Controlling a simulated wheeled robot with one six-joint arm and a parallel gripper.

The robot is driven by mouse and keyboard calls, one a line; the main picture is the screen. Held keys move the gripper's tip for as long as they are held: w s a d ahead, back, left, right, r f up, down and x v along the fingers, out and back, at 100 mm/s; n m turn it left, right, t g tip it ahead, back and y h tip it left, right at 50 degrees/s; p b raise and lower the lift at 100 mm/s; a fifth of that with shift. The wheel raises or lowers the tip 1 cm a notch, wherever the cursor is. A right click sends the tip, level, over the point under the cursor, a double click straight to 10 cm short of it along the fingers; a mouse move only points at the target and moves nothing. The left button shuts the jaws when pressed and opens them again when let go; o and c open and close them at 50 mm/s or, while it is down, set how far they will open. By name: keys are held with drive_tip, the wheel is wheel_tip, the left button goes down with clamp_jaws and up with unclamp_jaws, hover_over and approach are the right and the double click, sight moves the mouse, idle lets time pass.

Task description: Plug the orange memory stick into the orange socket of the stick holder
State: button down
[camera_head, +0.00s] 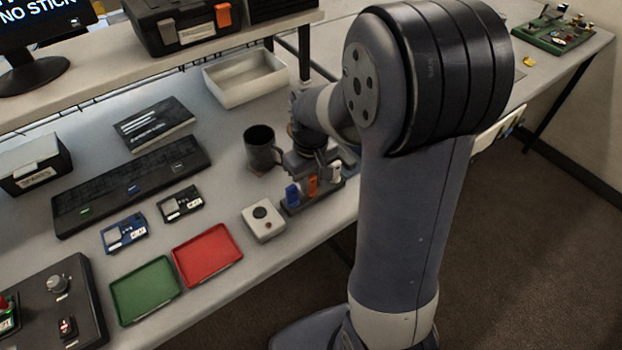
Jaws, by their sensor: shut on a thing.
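The stick holder (297,208) is a dark block near the front edge of the bench, right of the small white box. A blue piece (292,195) stands at its left end and a whitish piece (335,173) at its right. The orange memory stick (312,187) shows upright between them, right below my gripper (311,174). My gripper is shut on the stick, low over the holder. The orange socket is hidden, and I cannot tell how deep the stick sits.
A dark mug (260,149) stands close behind and left of the holder. A white box with a round black top part (263,220) is at its left. Red (207,254) and green (146,290) trays lie farther left. An open cream bin (245,78) stands behind.

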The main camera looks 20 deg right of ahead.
drive_tip(key=shift+f, duration=0.15)
drive_tip(key=c, duration=1.1)
unclamp_jaws()
drive_tip(key=shift+c, duration=0.2)
wheel_tip(320, 180, up, 11)
drive_tip(key=shift+f, duration=0.1)
wheel_tip(320, 180, down, 11)
drive_tip(key=shift+r, duration=0.25)
